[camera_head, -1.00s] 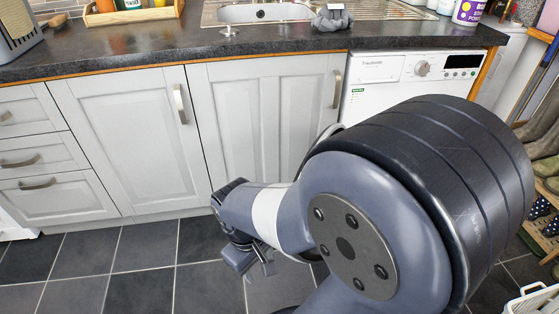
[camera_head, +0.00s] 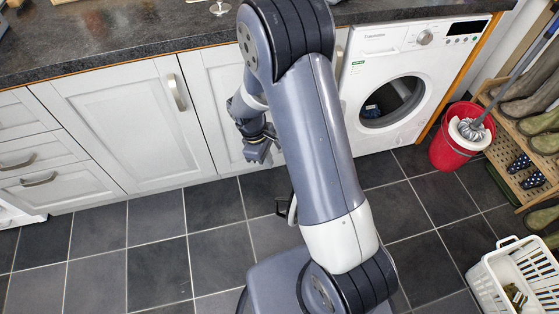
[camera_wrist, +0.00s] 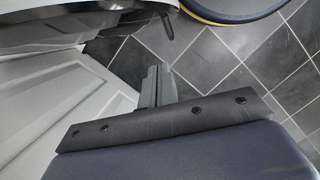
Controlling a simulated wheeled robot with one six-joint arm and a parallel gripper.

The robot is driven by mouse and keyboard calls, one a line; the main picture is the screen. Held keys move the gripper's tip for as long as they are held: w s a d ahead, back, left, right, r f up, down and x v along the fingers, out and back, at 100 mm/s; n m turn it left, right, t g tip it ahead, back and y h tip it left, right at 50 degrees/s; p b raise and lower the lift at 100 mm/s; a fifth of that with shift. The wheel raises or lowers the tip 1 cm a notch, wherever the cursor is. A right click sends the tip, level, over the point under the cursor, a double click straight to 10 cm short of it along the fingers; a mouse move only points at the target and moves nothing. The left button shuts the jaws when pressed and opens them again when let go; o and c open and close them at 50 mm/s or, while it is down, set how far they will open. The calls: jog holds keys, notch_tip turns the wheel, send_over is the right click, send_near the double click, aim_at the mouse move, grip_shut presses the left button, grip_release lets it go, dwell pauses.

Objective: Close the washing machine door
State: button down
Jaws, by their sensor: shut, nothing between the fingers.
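The white washing machine (camera_head: 362,68) stands under the right end of the worktop. Its round opening (camera_head: 391,101) shows uncovered, with something blue inside. The door stands open, swung out to the left and towards me. My arm hides most of it, but a strip of its rim (camera_head: 292,211) with a dark latch shows left of the arm. In the wrist view, the door's pale rim (camera_wrist: 95,42) seems to fill the top left. My gripper (camera_head: 260,157) is shut and empty, low before the cupboard doors and left of the door. Its fingers (camera_wrist: 156,84) also show in the wrist view, apart from the rim.
A red mop bucket (camera_head: 456,150) stands right of the machine, beside a wooden rack (camera_head: 508,160) of boots. A white basket (camera_head: 486,279) is at the lower right. Grey cupboards (camera_head: 126,125) line the left. The tiled floor (camera_head: 155,250) at the left is clear.

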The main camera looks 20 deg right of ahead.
jog(key=s+d+f+b, duration=0.1)
jog(key=s+d+f, duration=0.2)
jog(key=d+f, duration=0.2)
jog(key=shift+a+x, duration=0.35)
jog(key=shift+x, duration=1.3)
jog(key=shift+f, duration=0.1)
